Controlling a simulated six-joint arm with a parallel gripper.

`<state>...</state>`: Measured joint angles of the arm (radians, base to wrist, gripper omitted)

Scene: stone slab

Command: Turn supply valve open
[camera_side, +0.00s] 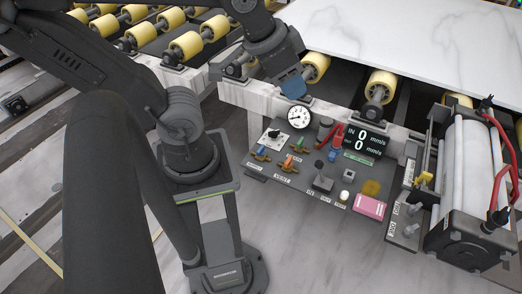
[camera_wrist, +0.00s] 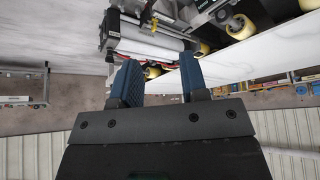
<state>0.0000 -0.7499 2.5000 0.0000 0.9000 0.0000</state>
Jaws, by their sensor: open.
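A control panel (camera_side: 290,186) stands at the front of the roller frame in the side view. My gripper (camera_side: 292,86) is above and behind the panel, apart from the handles. In the wrist view its two blue fingers (camera_wrist: 159,80) stand apart with nothing between them.
A round gauge (camera_side: 300,117), a black display (camera_side: 365,140) reading 0, a joystick (camera_side: 320,176) and a pink block (camera_side: 370,207) are on the panel. A white stone slab (camera_side: 420,38) lies behind on yellow rollers (camera_side: 381,84). A cylinder machine (camera_side: 468,185) with red hoses stands at right.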

